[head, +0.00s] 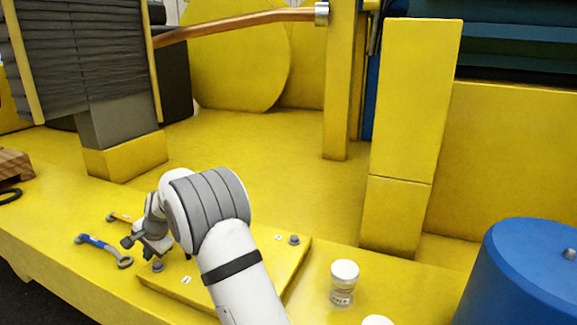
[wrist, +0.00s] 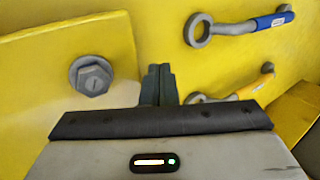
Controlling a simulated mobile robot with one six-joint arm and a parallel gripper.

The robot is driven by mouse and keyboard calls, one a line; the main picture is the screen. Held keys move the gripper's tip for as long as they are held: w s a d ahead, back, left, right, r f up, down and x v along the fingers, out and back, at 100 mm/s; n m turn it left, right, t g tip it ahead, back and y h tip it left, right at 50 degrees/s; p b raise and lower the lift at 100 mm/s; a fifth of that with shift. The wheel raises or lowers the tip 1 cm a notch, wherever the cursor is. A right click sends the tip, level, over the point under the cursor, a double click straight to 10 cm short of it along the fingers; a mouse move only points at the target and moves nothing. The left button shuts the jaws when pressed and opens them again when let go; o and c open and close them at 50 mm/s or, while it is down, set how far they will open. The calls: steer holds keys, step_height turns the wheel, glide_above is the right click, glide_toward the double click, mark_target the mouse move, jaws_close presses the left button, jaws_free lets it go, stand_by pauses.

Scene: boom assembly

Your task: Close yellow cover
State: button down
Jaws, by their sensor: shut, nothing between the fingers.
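The yellow cover (head: 182,289) is a flat plate on the yellow platform at the front middle in the head view. It looks flat or nearly flat; a dark gap shows along its right edge. Grey bolts and small white labels are on it, and my arm hides its middle. In the wrist view the cover (wrist: 40,110) fills the left side, with one hex bolt (wrist: 90,75) near its edge. My gripper (wrist: 158,72) is shut and empty, just right of that bolt by the cover's edge. In the head view my gripper (head: 130,240) is at the cover's far left corner; contact cannot be told.
A blue-handled wrench (head: 100,245) and an orange-handled one (head: 120,218) lie left of the cover. A clear jar with a white lid (head: 343,283) stands to its right. A blue cylinder (head: 520,275) is at the right front. A yellow post (head: 410,110) rises behind.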

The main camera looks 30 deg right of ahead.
steer(key=w+a+r+p, duration=0.1)
steer(key=w+r, duration=0.1)
steer(key=r, duration=0.4)
steer(key=w+a+r+p, duration=0.1)
steer(key=w+a+r, duration=0.1)
steer(key=r, duration=0.4)
steer(key=shift+w+r, duration=0.15)
